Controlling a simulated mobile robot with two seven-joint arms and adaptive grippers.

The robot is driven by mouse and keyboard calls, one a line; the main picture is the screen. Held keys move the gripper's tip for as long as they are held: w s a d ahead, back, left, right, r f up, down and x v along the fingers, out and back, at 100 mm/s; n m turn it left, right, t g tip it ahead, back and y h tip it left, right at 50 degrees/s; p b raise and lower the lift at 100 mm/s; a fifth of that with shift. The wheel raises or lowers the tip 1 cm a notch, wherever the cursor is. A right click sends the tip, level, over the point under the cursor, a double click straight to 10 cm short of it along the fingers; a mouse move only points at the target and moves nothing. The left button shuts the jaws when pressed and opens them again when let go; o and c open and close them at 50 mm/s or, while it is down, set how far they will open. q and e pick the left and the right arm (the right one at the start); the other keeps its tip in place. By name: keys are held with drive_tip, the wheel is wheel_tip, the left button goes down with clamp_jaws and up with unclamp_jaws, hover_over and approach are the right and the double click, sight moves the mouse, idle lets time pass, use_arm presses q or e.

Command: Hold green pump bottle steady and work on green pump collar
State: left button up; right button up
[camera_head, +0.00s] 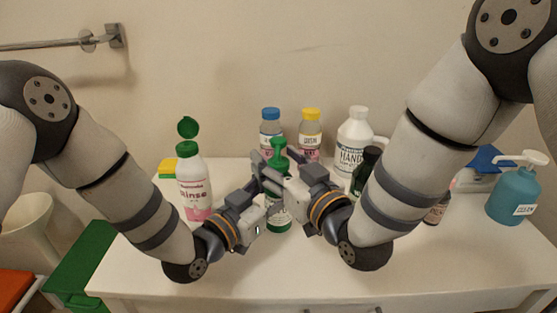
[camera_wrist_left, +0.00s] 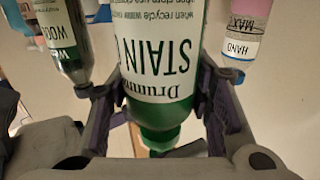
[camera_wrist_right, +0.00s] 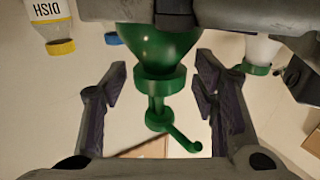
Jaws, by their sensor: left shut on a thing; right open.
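The green pump bottle (camera_head: 278,222) stands on the white table, mostly hidden by my grippers in the head view. Its green pump head (camera_head: 278,150) shows above them. In the left wrist view its white STAIN label (camera_wrist_left: 160,60) and green body sit between the fingers of my left gripper (camera_wrist_left: 152,90), shut on the body. In the right wrist view the green pump collar (camera_wrist_right: 160,85) and the nozzle (camera_wrist_right: 180,137) appear upside down. My right gripper (camera_wrist_right: 160,82) is open, its fingers on either side of the collar with gaps showing.
A white and pink Rinse bottle (camera_head: 193,188) with a green cap stands at left. Blue-capped (camera_head: 270,122) and yellow-capped (camera_head: 311,135) bottles, a white jug (camera_head: 354,142) and a dark bottle (camera_head: 364,172) stand behind. A teal pump bottle (camera_head: 513,195) is at right. The front table is clear.

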drive_tip(key=shift+c, duration=0.3)
drive_tip(key=c, duration=1.1)
drive_tip(key=m+t+h, duration=0.2)
drive_tip(key=m+h, duration=0.1)
drive_tip(key=h, duration=0.2)
drive_tip(key=shift+a, duration=0.1)
drive_tip(key=shift+m+h, duration=0.8)
drive_tip(key=shift+h, duration=0.1)
drive_tip(key=o, duration=1.2)
drive_tip(key=shift+c, duration=0.2)
wheel_tip(320, 180, up, 10)
drive_tip(key=shift+r, duration=0.1)
